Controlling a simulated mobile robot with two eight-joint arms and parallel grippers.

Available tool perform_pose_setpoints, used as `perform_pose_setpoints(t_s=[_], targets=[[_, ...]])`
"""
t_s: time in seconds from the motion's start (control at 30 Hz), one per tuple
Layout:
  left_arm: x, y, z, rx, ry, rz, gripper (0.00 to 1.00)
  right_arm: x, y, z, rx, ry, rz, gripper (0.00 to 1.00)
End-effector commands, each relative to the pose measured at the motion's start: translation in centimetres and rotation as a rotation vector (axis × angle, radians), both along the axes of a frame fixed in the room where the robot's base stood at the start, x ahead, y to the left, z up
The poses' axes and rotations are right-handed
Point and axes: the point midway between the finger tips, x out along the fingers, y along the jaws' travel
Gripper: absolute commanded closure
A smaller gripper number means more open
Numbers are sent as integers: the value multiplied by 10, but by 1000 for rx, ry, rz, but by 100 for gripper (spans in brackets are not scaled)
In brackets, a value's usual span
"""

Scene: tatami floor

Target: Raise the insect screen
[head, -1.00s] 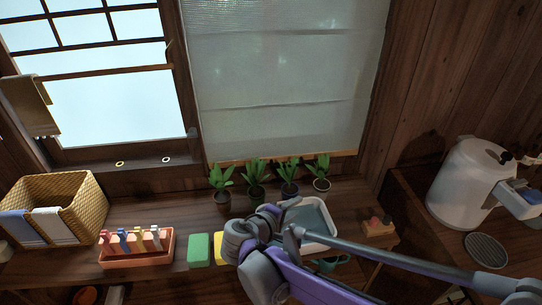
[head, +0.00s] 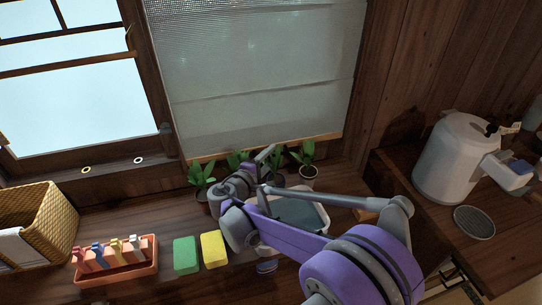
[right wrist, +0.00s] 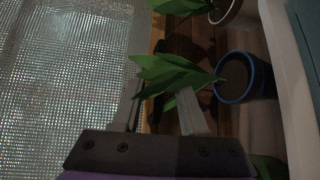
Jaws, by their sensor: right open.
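The insect screen (head: 255,75) is a pale mesh sheet hanging over the window right of the bare pane. A thin wooden bar (head: 325,138) runs along its bottom edge, just behind the potted plants. The mesh also fills the left of the right wrist view (right wrist: 55,80). My right gripper (head: 268,154) is among the plants, close to the bar. In the right wrist view its fingers (right wrist: 160,98) are apart, with a green leaf (right wrist: 168,75) in front of or between them. I cannot tell whether they touch the bar. My left gripper is not in view.
Potted plants (head: 307,160) crowd the sill around the gripper. A grey tray (head: 318,212) lies under my right forearm. Sponges (head: 186,254), a red holder with clips (head: 118,278) and a wicker basket (head: 60,220) stand left. A white kettle-like pot (head: 450,160) stands right.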

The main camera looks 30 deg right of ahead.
Motion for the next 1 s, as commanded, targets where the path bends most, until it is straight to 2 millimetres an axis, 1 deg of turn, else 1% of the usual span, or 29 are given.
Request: perform_pose_setpoints(t_s=[0.1,0.37,0.4,0.63,1.0], targets=[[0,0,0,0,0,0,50,4,-7,-1,0,0,-2,57],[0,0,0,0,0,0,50,4,-8,-1,0,0,0,57],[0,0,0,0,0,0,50,4,-8,-1,0,0,0,59],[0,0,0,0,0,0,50,4,-8,-1,0,0,0,100],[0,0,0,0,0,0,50,4,-8,-1,0,0,0,100]])
